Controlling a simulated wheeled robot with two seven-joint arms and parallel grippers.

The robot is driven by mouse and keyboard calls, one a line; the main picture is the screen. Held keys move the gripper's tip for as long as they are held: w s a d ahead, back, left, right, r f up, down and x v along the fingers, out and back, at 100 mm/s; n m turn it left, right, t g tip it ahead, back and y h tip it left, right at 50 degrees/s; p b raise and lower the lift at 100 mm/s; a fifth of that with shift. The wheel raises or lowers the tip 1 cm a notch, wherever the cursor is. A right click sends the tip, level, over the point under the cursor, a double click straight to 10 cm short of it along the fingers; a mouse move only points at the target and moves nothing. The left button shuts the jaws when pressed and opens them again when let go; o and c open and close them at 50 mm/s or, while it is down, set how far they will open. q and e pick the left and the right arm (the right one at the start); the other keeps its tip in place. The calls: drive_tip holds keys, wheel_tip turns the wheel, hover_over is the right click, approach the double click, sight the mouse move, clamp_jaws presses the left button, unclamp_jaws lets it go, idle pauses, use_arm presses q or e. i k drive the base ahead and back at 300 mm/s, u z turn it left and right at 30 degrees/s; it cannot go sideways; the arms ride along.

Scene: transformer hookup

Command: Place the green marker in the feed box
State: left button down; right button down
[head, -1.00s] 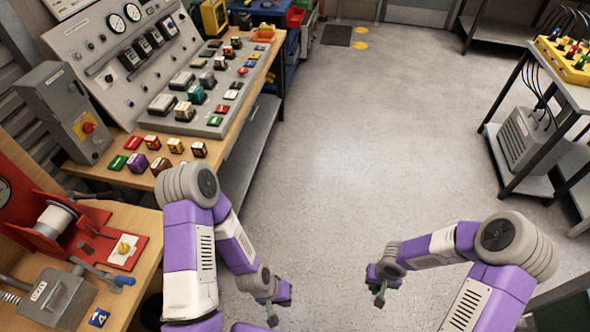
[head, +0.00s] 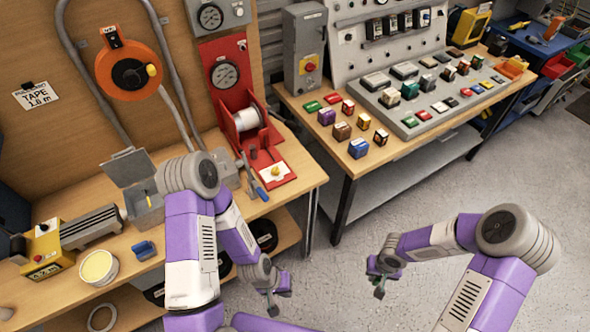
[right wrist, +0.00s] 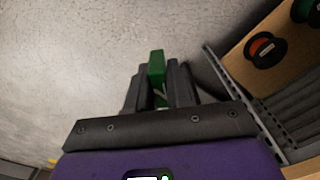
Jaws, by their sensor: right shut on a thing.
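My right gripper (head: 380,285) hangs over open floor in the head view, clear of the benches. In the right wrist view its two dark fingers (right wrist: 160,88) are shut on the green marker (right wrist: 156,68), a small green block sticking out past the fingertips. My left gripper (head: 272,300) hangs low near the left bench; it is too small to tell whether its fingers are open. A grey box with a raised lid (head: 128,168) stands on the left bench, and a grey switch box (head: 304,62) stands at the back. I cannot read which is the feed box.
The wooden left bench (head: 300,180) also carries a red spool stand (head: 238,128), a blue-handled lever (head: 260,193) and a cream tub (head: 98,267). Several small coloured blocks, one purple (head: 326,116), lie before the grey sloped console (head: 410,130). The floor (head: 450,190) between is clear.

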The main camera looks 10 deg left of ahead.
sight(150, 204)
drive_tip(key=u, duration=1.85)
